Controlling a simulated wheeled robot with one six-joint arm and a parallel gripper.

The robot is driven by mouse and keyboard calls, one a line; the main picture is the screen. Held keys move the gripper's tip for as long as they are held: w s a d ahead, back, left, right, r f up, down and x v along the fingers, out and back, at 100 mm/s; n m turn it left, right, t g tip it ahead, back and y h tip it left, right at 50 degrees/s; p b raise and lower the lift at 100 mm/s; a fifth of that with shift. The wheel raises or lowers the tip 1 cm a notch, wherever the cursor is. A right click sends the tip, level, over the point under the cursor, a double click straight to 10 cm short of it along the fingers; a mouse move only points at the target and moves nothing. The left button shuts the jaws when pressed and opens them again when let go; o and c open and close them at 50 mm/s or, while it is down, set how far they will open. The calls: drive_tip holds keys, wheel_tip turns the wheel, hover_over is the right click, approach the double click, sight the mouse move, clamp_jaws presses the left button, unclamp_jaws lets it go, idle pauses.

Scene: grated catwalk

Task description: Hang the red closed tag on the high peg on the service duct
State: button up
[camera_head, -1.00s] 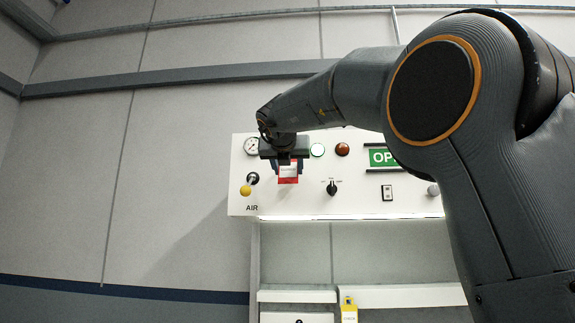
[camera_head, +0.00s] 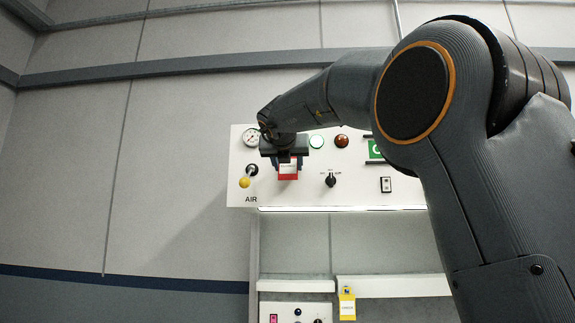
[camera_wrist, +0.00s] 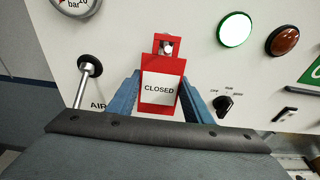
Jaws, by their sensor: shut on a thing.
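The red tag (camera_wrist: 160,88) carries a white label reading CLOSED and stands upright between the blue fingers of my gripper (camera_wrist: 160,100) in the wrist view. My gripper is shut on it. The tag's upper part has an opening, and a round metallic peg end (camera_wrist: 167,46) shows within it. I cannot tell whether the peg passes through the opening or lies behind it. In the head view the tag (camera_head: 288,169) hangs below my gripper (camera_head: 287,160), in front of the white service duct panel (camera_head: 310,196).
The panel bears a gauge (camera_head: 251,137), a yellow-tipped lever (camera_head: 245,182), a lit green lamp (camera_head: 317,141), a red-brown lamp (camera_head: 342,141) and a black knob (camera_head: 331,180). A yellow tag (camera_head: 347,304) hangs lower down. Plain wall lies to the left.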

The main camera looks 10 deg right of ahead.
drive_tip(key=o, duration=1.5)
drive_tip(key=b+v, duration=0.3)
drive_tip(key=v, duration=0.4)
drive_tip(key=shift+s+a, duration=0.15)
drive_tip(key=shift+s, duration=0.25)
